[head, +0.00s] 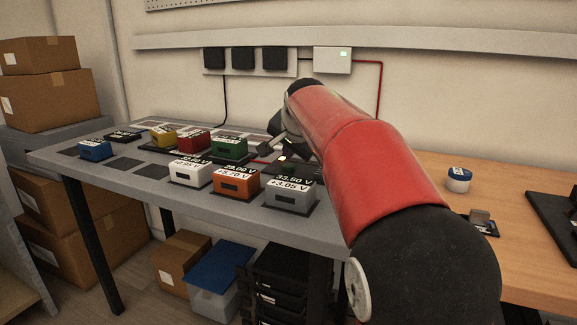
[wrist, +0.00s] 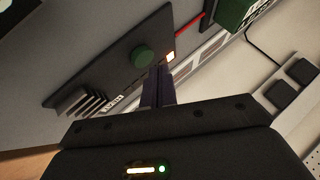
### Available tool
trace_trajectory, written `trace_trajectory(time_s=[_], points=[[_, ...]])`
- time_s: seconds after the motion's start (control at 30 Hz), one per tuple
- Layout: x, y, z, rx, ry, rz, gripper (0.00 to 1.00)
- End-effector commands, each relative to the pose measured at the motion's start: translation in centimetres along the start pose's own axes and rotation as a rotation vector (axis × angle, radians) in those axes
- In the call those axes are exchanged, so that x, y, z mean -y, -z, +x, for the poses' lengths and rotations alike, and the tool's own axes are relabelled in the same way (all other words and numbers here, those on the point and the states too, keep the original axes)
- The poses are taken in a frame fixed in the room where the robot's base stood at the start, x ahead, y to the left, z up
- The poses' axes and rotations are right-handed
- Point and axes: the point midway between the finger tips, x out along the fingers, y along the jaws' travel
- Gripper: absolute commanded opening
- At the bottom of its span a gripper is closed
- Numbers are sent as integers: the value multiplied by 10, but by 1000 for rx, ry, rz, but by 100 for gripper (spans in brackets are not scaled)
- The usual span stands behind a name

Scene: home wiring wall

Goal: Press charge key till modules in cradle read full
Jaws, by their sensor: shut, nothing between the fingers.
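In the wrist view a green round key (wrist: 143,57) stands on a dark panel (wrist: 120,75), beside a small lit orange-white lamp (wrist: 171,56). My gripper (wrist: 158,72) is shut and empty, its tips close to the key; I cannot tell if they touch it. In the head view my gripper (head: 284,148) is partly hidden by my arm, and the key is not clear. Yellow (head: 163,136), red (head: 195,141) and green (head: 229,147) modules stand in a row at the back. White (head: 191,173), orange (head: 235,184) and grey (head: 290,195) modules stand in front, with voltage labels; the grey one reads 33.50 V, +3.05 V.
A blue module (head: 95,150) sits at the left of the grey table (head: 130,190). A small jar (head: 458,180) stands on the wooden bench (head: 420,170) at the right.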

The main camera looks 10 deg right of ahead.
Motion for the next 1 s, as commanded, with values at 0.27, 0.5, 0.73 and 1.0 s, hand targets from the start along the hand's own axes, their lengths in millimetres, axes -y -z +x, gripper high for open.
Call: trace_trajectory(time_s=[0.27, 0.5, 0.73, 1.0], points=[[-1, 0, 1, 0, 0, 0, 0], [-4, -4, 6, 0, 0, 0, 0], [-4, -4, 6, 0, 0, 0, 0], [-5, -5, 7, 0, 0, 0, 0]])
